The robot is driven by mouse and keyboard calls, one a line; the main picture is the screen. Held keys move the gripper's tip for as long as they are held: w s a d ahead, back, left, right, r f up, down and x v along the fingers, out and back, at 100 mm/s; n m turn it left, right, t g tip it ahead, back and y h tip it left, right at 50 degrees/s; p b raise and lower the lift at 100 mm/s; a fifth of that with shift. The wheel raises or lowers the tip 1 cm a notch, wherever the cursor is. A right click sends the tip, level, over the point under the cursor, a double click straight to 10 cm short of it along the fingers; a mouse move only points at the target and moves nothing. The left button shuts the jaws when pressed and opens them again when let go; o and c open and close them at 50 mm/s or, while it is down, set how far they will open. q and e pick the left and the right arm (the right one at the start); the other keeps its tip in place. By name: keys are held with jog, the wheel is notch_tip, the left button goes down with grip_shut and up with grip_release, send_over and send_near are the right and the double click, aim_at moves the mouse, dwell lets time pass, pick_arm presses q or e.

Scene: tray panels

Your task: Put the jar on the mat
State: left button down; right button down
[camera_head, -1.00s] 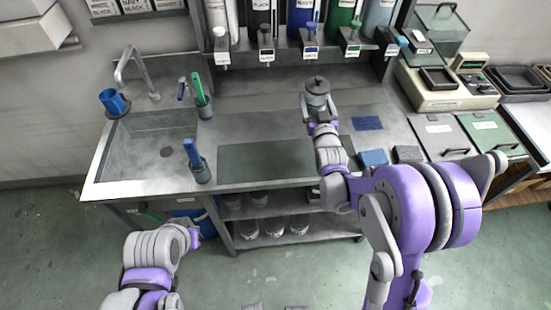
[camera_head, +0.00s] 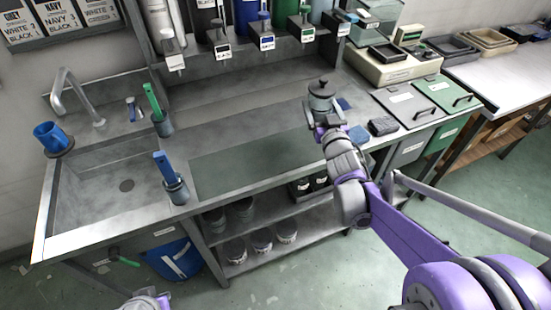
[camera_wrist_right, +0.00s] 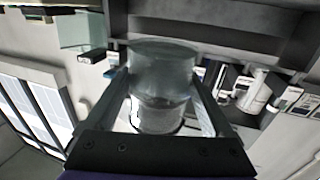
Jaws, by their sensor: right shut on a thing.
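The jar (camera_head: 321,88), grey with a dark lid and knob, is upright in my right gripper (camera_head: 323,112) over the right part of the counter. In the right wrist view the jar (camera_wrist_right: 160,85) sits between the two fingers of the gripper (camera_wrist_right: 162,98), with a white label low on its side. The gripper is shut on it. The flat dark green mat (camera_head: 250,158) lies on the counter, to the left of and nearer than the jar. I cannot tell the jar's height above the counter.
A cup with a blue-handled tool (camera_head: 172,180) stands at the mat's left, beside the sink (camera_head: 115,175). A blue cloth (camera_head: 343,104), a blue block (camera_head: 357,134) and a dark block (camera_head: 383,126) lie right of the jar. Dispensers (camera_head: 265,38) hang behind. The mat is clear.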

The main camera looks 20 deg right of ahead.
notch_tip(320, 180, down, 10)
jog(key=shift+s+d+r+b, duration=0.15)
jog(key=shift+r+b, duration=0.1)
jog(key=shift+b, duration=0.7)
jog(key=shift+f, duration=0.2)
grip_release()
